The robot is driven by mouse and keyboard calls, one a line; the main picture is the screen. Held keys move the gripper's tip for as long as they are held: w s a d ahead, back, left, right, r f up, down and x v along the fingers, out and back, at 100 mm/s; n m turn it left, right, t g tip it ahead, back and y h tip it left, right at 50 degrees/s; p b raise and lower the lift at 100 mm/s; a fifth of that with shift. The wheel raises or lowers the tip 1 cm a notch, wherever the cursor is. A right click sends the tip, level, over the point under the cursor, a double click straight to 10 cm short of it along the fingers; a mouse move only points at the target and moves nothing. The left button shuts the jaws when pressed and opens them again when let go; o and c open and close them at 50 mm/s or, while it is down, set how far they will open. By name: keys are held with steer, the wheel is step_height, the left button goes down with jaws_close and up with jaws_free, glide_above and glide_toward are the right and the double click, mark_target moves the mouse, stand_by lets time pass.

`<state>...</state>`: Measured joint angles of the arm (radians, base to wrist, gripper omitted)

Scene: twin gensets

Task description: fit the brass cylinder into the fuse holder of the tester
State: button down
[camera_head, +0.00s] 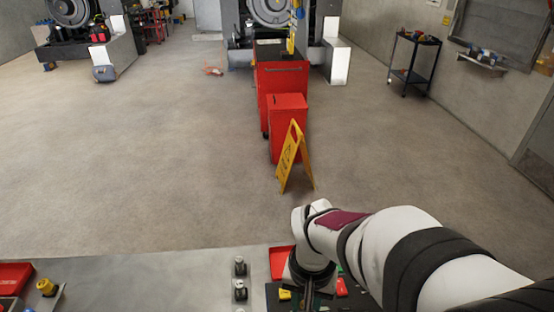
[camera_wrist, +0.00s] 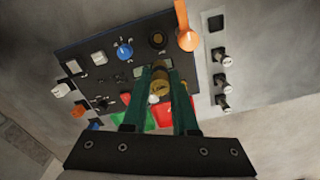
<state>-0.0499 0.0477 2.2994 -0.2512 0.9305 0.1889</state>
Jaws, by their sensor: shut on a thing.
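My gripper (camera_wrist: 160,78) is shut on a brass cylinder (camera_wrist: 158,91) in the wrist view. The green fingers stand on both sides of it. The cylinder is over a black panel (camera_wrist: 85,60), which seems to be the tester. A round dark socket with a brownish rim (camera_wrist: 158,40) is on the panel beyond the fingertips; it may be the fuse holder. I cannot tell whether the cylinder touches the panel. In the head view my arm hides most of the panel (camera_head: 272,296), and the cylinder cannot be made out there.
Red and green pieces lie below the fingers. In the head view a red tray (camera_head: 14,276) sits at the bench's left.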

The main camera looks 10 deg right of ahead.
steer(key=shift+m, duration=0.5)
steer(key=shift+s+a+f, duration=0.1)
steer(key=shift+s+f, duration=0.3)
steer(key=shift+f, duration=0.65)
steer(key=shift+s+f, duration=0.4)
steer(key=shift+f, duration=0.6)
steer(key=shift+s+a+f, duration=0.1)
steer(key=shift+s+f, duration=0.3)
steer(key=shift+f, duration=0.65)
steer(key=shift+f, duration=1.15)
